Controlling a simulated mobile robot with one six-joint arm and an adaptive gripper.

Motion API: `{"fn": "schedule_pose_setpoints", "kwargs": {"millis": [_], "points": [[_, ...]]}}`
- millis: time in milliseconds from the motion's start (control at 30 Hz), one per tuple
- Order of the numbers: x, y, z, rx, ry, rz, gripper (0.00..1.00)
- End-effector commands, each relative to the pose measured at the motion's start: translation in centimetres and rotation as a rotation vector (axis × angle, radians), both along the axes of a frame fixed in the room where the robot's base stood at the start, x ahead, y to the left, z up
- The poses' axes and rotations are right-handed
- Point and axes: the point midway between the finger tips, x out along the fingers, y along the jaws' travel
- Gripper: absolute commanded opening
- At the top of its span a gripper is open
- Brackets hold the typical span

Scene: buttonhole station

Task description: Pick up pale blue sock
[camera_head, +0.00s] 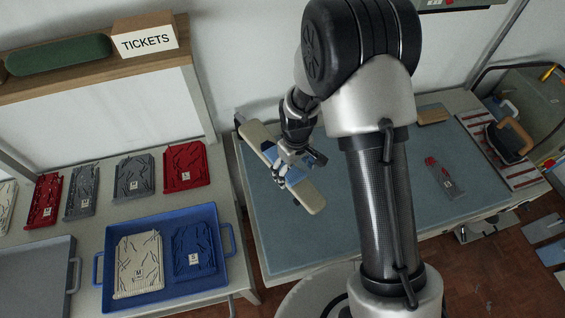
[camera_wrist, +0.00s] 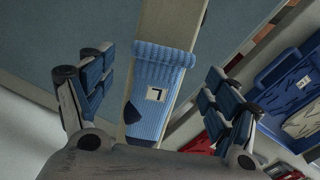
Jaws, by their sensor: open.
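My gripper (camera_wrist: 165,95) is open, with one finger on each side of the sock and visible gaps between. Its lower part is hidden behind my gripper's body. In the head view, my gripper (camera_head: 298,168) is over the cream board (camera_head: 307,193), and only a little of the sock (camera_head: 295,177) shows beneath it.
The board lies by the left end of a blue-grey worktop (camera_head: 350,235). A blue tray (camera_head: 110,272) with a cream and a blue folded garment stands on the left table. A clear packet with red (camera_head: 443,177) lies right of my arm. The worktop's front is clear.

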Motion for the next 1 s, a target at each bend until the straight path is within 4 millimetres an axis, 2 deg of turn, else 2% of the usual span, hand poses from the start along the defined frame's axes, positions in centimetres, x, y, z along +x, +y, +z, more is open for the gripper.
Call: {"fn": "schedule_pose_setpoints", "kwargs": {"millis": [100,333,900,1000], "points": [[0.02,-0.02,-0.76,0.0,0.0,0.0,0.82],[0.04,-0.03,-0.75,0.001,-0.001,0.0,0.8],[0.03,-0.04,-0.74,0.001,-0.001,0.0,0.42],[0.03,-0.04,-0.74,0.001,-0.001,0.0,0.41]]}}
